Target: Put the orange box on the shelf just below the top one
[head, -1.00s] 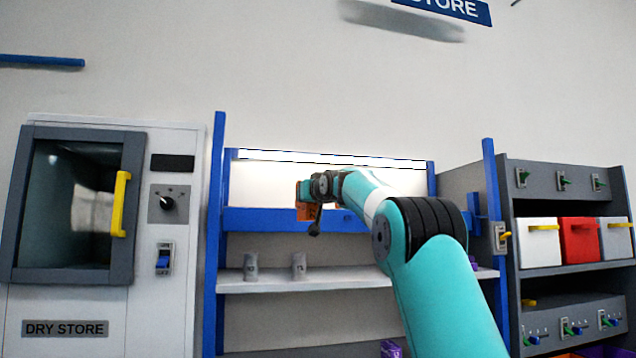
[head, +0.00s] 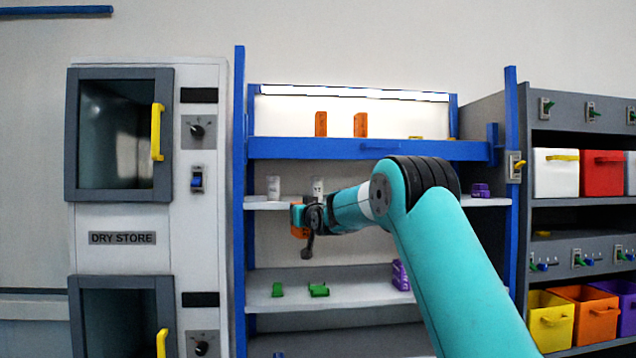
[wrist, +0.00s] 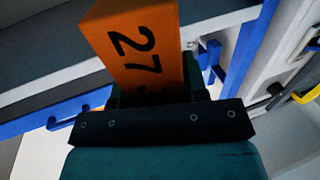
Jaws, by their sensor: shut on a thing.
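The orange box (wrist: 140,48), marked 27, is held in my gripper (head: 304,217). The box also shows in the head view (head: 298,231), partly hidden by the gripper. The wrist view shows it sticking out beyond the shut jaws. The shelf just below the top one is a white board (head: 256,204). In the head view, my gripper and box overlap its front edge and the gap under it; I cannot tell how far in front they are. Two grey-white cylinders, one at the left (head: 273,187) and one behind my gripper (head: 318,187), stand on that shelf.
The blue-edged top shelf (head: 420,149) holds two orange boxes (head: 320,124). A purple item (head: 480,190) sits at the right of the second shelf. Green parts (head: 318,290) lie on the shelf below. Blue posts (head: 239,200) flank the rack. A dry store cabinet (head: 122,238) stands left.

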